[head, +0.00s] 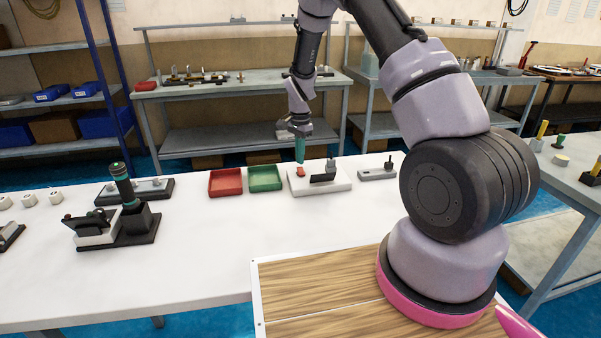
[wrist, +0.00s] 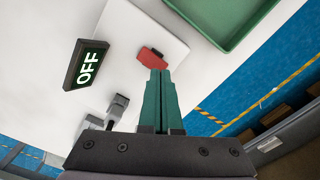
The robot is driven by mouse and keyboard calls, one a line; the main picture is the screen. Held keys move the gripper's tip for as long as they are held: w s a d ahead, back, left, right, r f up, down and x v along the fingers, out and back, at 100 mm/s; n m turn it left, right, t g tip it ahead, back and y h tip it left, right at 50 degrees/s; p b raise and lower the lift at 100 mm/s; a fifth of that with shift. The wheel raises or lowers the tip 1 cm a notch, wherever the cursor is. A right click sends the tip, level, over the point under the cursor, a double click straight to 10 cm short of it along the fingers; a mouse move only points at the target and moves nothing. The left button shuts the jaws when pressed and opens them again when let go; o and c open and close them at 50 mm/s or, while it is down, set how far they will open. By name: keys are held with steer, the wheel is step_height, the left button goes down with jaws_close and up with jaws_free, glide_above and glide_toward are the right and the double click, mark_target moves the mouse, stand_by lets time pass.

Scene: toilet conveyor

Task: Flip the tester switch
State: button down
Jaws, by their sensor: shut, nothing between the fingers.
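The tester is a white plate (head: 309,189) on the white table, also in the wrist view (wrist: 118,40). It bears a red switch (head: 301,170), seen in the wrist view as a red block (wrist: 152,56), and a black display (wrist: 87,64) that reads OFF. The display also shows in the head view (head: 323,178). My gripper (head: 300,160) has green fingers pointing down over the switch. In the wrist view the fingers (wrist: 160,72) are shut with nothing between them. Their tips overlap the switch's near edge; I cannot tell whether they touch it.
A green tray (head: 264,178) and a red tray (head: 225,181) stand left of the tester. A grey lever device (head: 377,173) sits to its right. A dark fixture with an upright cylinder (head: 122,185) stands farther left. The table's middle front is clear.

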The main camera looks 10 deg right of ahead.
mark_target(300, 168)
steer(key=shift+f, duration=1.1)
stand_by(1.0)
steer(key=shift+r, duration=3.55)
